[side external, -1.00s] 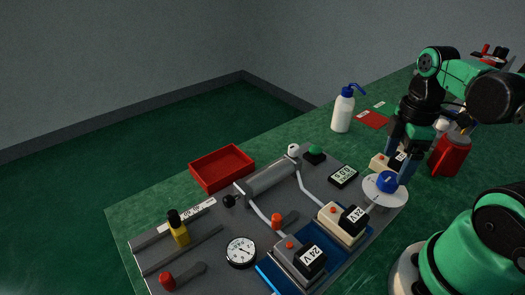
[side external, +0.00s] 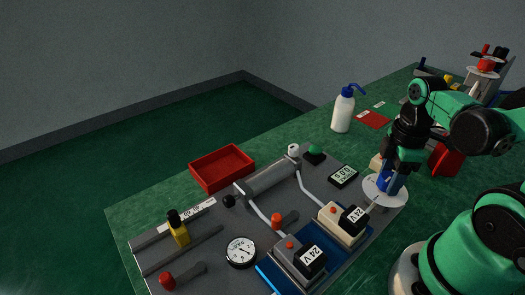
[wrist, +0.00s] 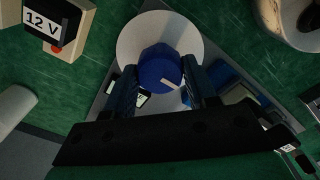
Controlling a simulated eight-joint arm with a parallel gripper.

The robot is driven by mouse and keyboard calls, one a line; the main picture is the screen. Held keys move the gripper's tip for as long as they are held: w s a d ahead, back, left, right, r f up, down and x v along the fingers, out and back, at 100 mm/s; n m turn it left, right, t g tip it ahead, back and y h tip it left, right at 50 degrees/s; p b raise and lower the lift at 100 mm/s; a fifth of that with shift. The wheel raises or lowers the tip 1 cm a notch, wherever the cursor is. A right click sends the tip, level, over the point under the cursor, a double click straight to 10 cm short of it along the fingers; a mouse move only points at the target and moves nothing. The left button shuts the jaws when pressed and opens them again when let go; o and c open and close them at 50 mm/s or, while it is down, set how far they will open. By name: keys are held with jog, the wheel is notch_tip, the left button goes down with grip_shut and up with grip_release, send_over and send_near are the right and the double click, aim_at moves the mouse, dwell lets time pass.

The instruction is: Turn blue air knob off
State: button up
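The blue air knob (side external: 384,182) stands on a round white plate (side external: 372,190) at the right end of the grey bench panel. In the wrist view the blue knob (wrist: 158,66) shows a short white mark pointing to the lower right. My gripper (side external: 392,172) is above the knob, fingers pointing down, and hides part of it in the side view. In the wrist view my gripper's (wrist: 160,66) two dark blue fingers lie on either side of the knob, close to it. They look open; whether either finger touches it is hard to tell.
A cream 24 V box (side external: 338,225) stands left of the plate, close by. A 12 V box (wrist: 62,28) is at the upper left of the wrist view. A display (side external: 343,176), red tray (side external: 222,168) and white bottle (side external: 342,110) stand farther off.

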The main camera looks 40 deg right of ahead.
grip_shut()
jog(key=shift+m, duration=0.4)
jog(key=m, duration=0.3)
jog(key=shift+m, duration=0.3)
jog(key=m, duration=0.4)
jog(key=shift+m, duration=0.3)
jog(key=m, duration=0.4)
jog(key=shift+m, duration=2.4)
